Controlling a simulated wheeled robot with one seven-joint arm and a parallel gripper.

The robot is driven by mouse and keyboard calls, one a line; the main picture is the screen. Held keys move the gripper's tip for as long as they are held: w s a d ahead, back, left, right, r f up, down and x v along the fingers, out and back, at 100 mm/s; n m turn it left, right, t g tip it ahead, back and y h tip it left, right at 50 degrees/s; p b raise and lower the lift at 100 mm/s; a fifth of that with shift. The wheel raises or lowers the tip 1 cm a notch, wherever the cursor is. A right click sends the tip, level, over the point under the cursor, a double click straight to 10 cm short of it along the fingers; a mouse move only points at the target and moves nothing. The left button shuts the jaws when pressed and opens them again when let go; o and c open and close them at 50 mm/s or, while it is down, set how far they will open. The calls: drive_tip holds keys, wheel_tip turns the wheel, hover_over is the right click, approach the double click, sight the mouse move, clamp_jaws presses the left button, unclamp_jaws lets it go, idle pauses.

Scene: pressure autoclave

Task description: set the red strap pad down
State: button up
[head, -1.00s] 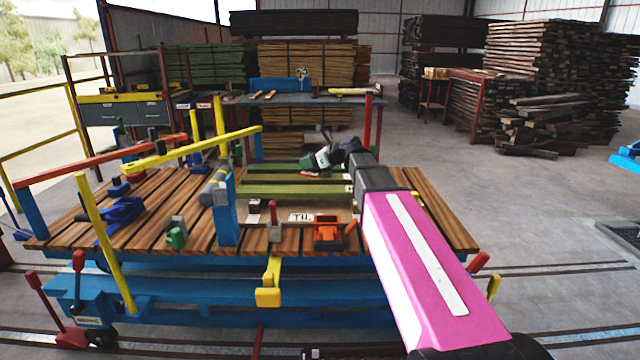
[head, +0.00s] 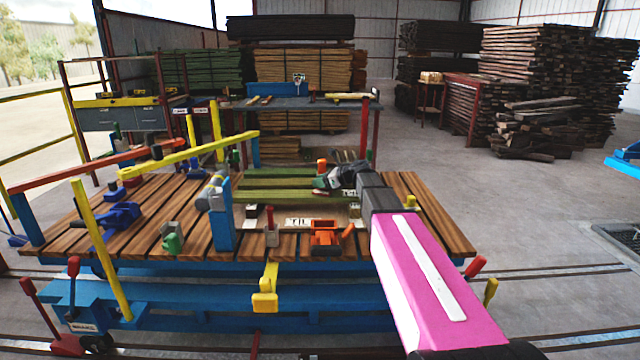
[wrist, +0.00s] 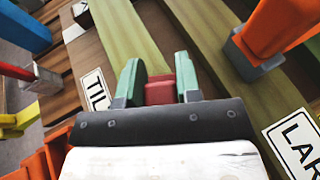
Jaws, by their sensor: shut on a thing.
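The red strap pad (wrist: 160,91) is between the two green-and-grey fingers of my gripper (wrist: 158,84) in the wrist view. The fingers are shut on it from both sides. It is over a green slat (wrist: 131,32); I cannot tell whether it touches the slat. In the head view my gripper (head: 320,184) is low over the green slats near the middle of the wooden deck. The pad is too small there to make out clearly.
An orange-topped post (wrist: 272,28) stands close to the right of my gripper. Label plates lie at left (wrist: 95,90) and right (wrist: 294,146). An orange holder (head: 325,238) is at the deck's front, and a yellow bar (head: 190,152) spans its left side. Green slats lie partly bare.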

drive_tip(key=shift+f, duration=0.2)
drive_tip(key=o, duration=0.9)
drive_tip(key=v, duration=1.2)
